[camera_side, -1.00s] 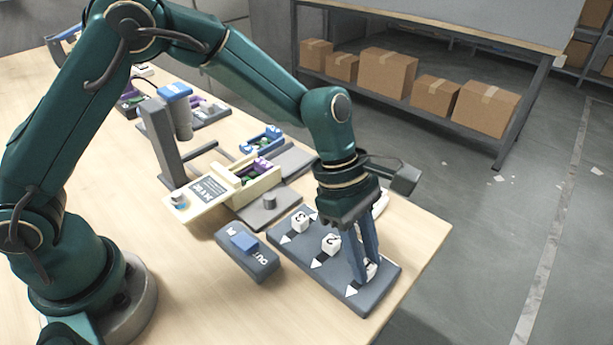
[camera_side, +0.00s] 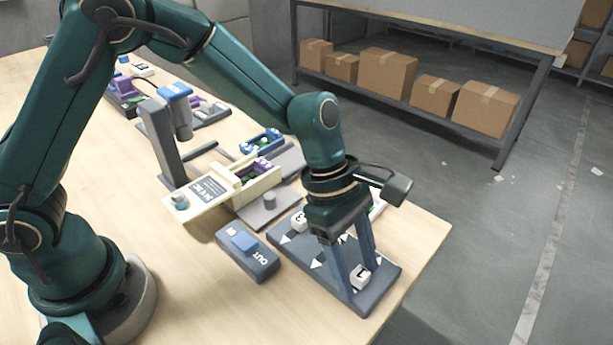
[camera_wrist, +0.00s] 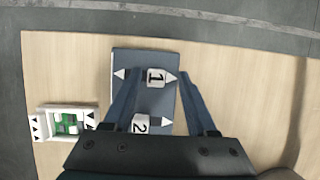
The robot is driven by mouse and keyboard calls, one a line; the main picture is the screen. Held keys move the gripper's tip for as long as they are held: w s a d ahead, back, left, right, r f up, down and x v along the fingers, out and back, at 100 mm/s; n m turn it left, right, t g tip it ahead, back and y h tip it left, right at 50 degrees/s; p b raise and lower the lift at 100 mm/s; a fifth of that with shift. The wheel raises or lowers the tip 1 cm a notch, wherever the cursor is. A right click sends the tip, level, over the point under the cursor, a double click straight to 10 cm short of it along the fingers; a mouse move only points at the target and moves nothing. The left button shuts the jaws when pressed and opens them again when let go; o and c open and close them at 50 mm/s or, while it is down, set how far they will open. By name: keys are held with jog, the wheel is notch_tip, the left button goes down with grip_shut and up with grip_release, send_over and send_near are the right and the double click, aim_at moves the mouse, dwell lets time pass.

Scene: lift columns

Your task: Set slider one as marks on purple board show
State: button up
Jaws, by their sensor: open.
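The slider board (camera_side: 333,283) is dark blue-grey with white numbered knobs; it also shows in the wrist view (camera_wrist: 149,60). In the wrist view knob 1 (camera_wrist: 155,76) sits closer to the right white triangle than to the left one. My gripper (camera_side: 360,280) is open, its fingers low on either side of knob 1; the wrist view shows a gap beside each finger. I cannot make out marks on a purple board.
A blue-topped IN/OUT block (camera_side: 247,250) stands left of the slider board. Behind it is a cream tray box (camera_side: 215,192) and a grey post (camera_side: 162,145). A white framed board with green inside (camera_wrist: 66,108) lies beside the slider board. The table edge is close on the right.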

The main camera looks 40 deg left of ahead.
jog(key=shift+v, duration=2.6)
jog(key=shift+w, duration=0.1)
jog(key=s+a+r+m+t+y, duration=0.1)
jog(key=s+a+r+m+t, duration=0.3)
jog(key=a+r, duration=0.6)
jog(key=s+a+f+m+t+y, duration=0.1)
jog(key=s+a+m, duration=0.6)
jog(key=m, duration=0.7)
jog(key=f+y, duration=0.1)
jog(key=y, duration=0.1)
jog(key=shift+s+a+t+y, duration=0.3)
jog(key=shift+s, duration=0.05)
